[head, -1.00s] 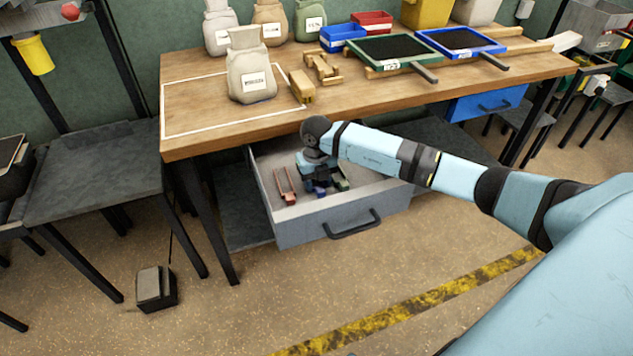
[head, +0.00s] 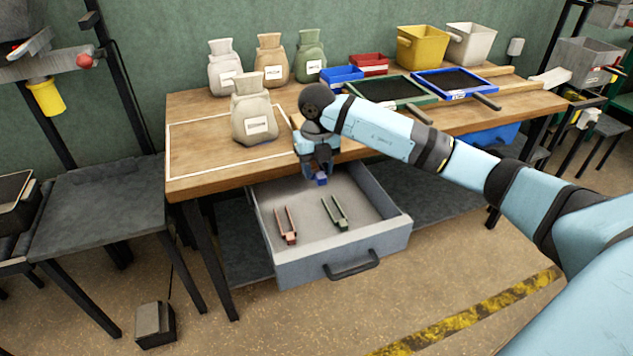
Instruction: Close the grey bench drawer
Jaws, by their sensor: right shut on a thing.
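The grey bench drawer (head: 297,262) stands pulled out under the wooden bench, with its black handle (head: 352,266) on the front. A red tongs-like tool (head: 288,226) and a green one (head: 336,214) lie apart on its floor. My right gripper (head: 319,177) is above the back of the drawer, near the bench's front edge. It is shut on a small blue item (head: 321,182), mostly hidden by the gripper; its full shape cannot be told. My left gripper is out of view.
On the bench (head: 205,174) stand several sacks (head: 254,115), a green-framed tray (head: 398,92), a blue-framed tray (head: 455,84) and bins at the back. A blue drawer (head: 490,136) sits under the right side. The floor before the drawer is clear.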

